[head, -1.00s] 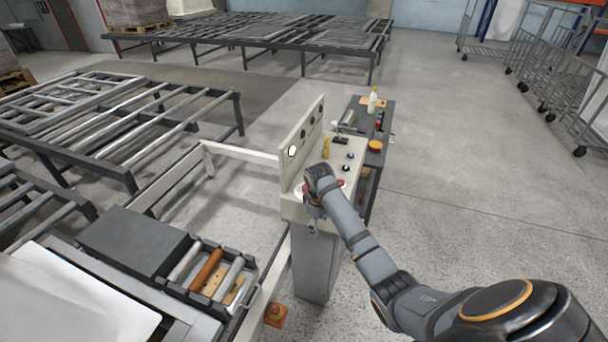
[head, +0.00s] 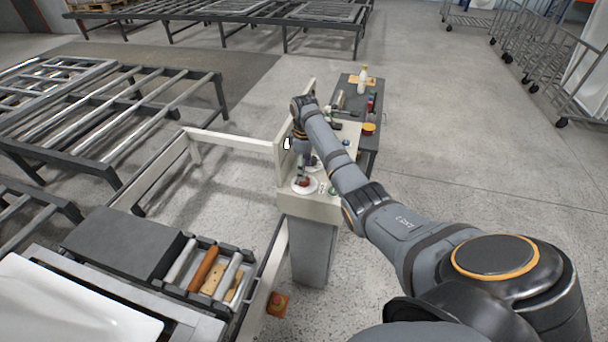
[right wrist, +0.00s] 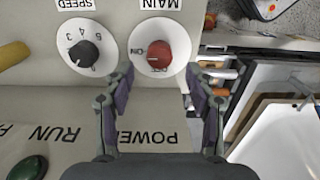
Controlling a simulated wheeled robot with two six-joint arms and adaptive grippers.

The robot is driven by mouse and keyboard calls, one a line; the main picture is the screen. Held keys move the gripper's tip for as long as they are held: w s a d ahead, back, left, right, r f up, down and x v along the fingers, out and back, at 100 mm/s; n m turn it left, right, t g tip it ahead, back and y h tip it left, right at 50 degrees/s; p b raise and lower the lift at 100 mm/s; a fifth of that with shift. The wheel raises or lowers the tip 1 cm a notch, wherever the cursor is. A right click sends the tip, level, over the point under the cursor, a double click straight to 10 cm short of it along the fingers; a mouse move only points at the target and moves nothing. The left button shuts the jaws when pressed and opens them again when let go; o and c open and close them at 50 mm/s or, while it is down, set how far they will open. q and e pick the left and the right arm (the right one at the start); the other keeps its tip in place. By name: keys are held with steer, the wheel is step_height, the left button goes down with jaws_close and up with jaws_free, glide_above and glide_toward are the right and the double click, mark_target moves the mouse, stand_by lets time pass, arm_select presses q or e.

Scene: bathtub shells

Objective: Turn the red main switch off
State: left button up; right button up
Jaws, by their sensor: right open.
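The red main switch (right wrist: 158,53) is a round red knob on a white dial, under an upside-down MAIN label in the right wrist view. ON is printed at the dial's left; lettering at its lower edge is partly legible. In the head view the red switch (head: 303,183) sits at the near end of the console's panel (head: 322,210). My right gripper (right wrist: 158,80) is open and empty, its fingers apart on either side below the knob in the picture. In the head view it points down over the switch; contact cannot be told. My left gripper is not in view.
A black speed knob (right wrist: 83,54) is beside the switch, and a green button (right wrist: 28,168) is at the lower left. An upright panel (head: 282,160) borders the console's left. A dark bench (head: 345,85) with a bottle (head: 362,80) stands behind. Open floor lies right.

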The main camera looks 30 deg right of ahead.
step_height(320, 180, down, 4)
steer(key=shift+f, duration=0.45)
steer(key=shift+c, duration=0.8)
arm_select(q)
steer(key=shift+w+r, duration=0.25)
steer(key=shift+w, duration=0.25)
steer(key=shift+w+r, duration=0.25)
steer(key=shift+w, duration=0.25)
arm_select(e)
steer(key=c, duration=1)
